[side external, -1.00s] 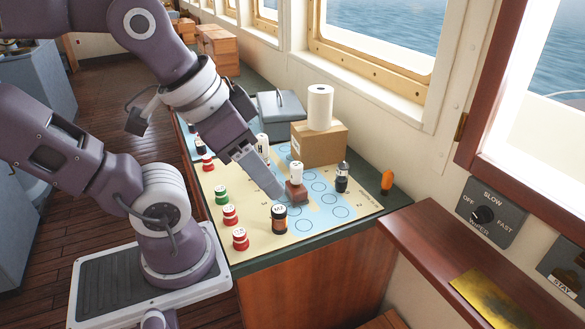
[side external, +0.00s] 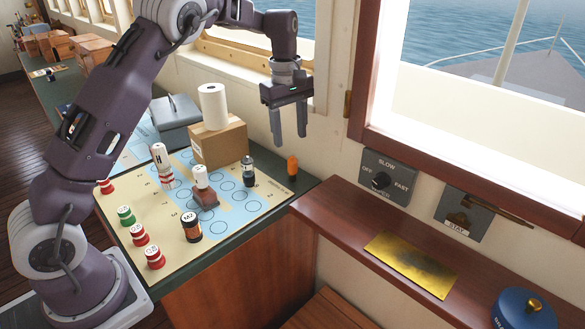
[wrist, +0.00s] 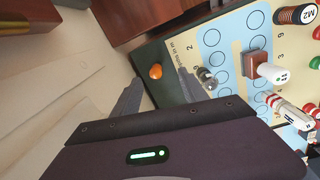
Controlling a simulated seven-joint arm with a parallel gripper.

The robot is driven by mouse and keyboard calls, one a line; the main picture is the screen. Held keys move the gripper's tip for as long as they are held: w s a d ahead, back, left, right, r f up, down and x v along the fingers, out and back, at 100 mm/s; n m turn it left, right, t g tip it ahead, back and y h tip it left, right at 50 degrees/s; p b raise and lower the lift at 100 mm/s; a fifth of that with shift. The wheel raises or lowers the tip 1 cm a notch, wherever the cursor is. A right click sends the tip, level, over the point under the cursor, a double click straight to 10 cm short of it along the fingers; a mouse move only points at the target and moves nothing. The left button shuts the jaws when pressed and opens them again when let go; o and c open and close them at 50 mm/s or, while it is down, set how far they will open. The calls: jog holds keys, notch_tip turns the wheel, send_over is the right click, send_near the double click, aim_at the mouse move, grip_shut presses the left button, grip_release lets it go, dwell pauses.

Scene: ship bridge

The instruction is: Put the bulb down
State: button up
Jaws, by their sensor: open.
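No thing in view is plainly a light bulb. The nearest candidates are a dark upright piece with a greyish, glassy middle (side external: 249,172), on the chart's right side, and an upright orange rounded piece (side external: 292,167) near the table's right corner. In the wrist view the glassy piece (wrist: 207,79) is beside the right finger, and the orange piece (wrist: 155,72) shows between the fingertips. My gripper (side external: 289,138) is open and empty, pointing down above the orange piece, apart from it. It also shows in the wrist view (wrist: 159,80).
The chart (side external: 227,222) carries a white-topped brown block (side external: 205,198), a red-and-white tower (side external: 163,166), a black-and-orange pot (side external: 192,228) and several red or green pieces. A cardboard box (side external: 218,146) holds a white roll (side external: 213,106). The wall and window are close behind my gripper.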

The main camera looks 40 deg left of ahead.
jog(key=n, duration=0.1)
send_over(292, 163)
jog(key=shift+g, duration=0.3)
jog(key=f, duration=0.4)
jog(key=shift+w+a+f, duration=0.15)
jog(key=shift+w, duration=0.2)
jog(key=f, duration=0.7)
jog(key=shift+w+a, duration=0.2)
jog(key=shift+a, duration=0.15)
grip_shut()
